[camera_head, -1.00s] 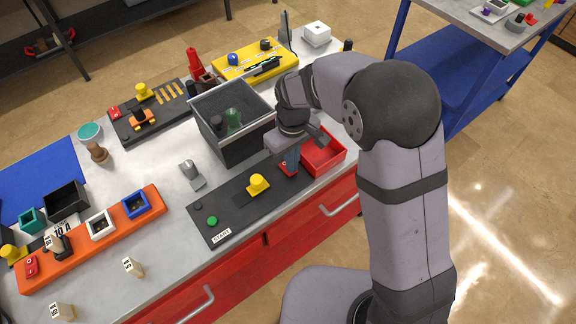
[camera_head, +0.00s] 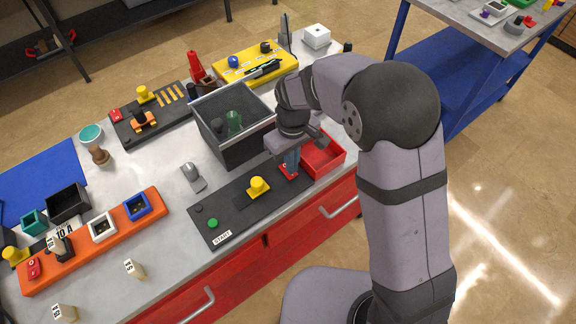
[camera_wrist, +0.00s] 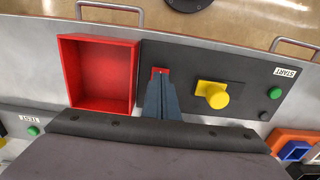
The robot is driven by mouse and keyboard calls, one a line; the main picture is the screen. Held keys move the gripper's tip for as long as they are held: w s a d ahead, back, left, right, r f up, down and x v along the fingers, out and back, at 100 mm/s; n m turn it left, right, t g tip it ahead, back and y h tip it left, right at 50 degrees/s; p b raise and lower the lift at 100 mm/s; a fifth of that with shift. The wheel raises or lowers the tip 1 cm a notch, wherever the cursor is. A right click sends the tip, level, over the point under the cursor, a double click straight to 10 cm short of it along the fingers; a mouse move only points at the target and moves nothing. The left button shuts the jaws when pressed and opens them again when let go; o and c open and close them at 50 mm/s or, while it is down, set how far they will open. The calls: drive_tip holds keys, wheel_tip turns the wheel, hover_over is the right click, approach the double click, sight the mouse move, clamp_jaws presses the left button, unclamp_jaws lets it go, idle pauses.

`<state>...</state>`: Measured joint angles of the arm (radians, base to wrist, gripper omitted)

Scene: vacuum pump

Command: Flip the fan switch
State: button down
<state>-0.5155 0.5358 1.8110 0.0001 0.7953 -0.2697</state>
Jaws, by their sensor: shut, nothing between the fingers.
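A black panel (camera_head: 225,212) lies along the front edge of the bench, with a yellow knob (camera_head: 258,186), a green button (camera_head: 212,222) by a START label, and a small red switch (camera_head: 289,172) at its right end. I see no label naming the fan switch. My gripper (camera_head: 291,164) points down at the red switch. In the wrist view, the shut, empty fingers (camera_wrist: 161,80) are at the red switch (camera_wrist: 160,71) and cover most of it. I cannot tell whether they touch it or which way it is set.
A red open bin (camera_head: 323,158) sits right beside the panel. A grey open box (camera_head: 234,147) with a green item stands behind the gripper.

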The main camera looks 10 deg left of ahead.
wheel_tip(320, 180, up, 6)
drive_tip(key=p, duration=0.4)
drive_tip(key=shift+f, duration=0.2)
idle(0.4)
drive_tip(key=s+d+f+m+g+h, duration=0.1)
drive_tip(key=s+d+f+m+g, duration=0.2)
drive_tip(key=s+d, duration=0.75)
drive_tip(key=s+d+r+m+t, duration=0.1)
drive_tip(key=s+d+r+m, duration=0.1)
drive_tip(key=d, duration=0.3)
drive_tip(key=s+d+r+m+t+y, duration=0.1)
drive_tip(key=s+d+r+m+t, duration=0.1)
drive_tip(key=d+r+m, duration=0.1)
drive_tip(key=shift+d+r+m+b, duration=0.35)
drive_tip(key=shift+d+m, duration=0.15)
drive_tip(key=shift+d, duration=0.7)
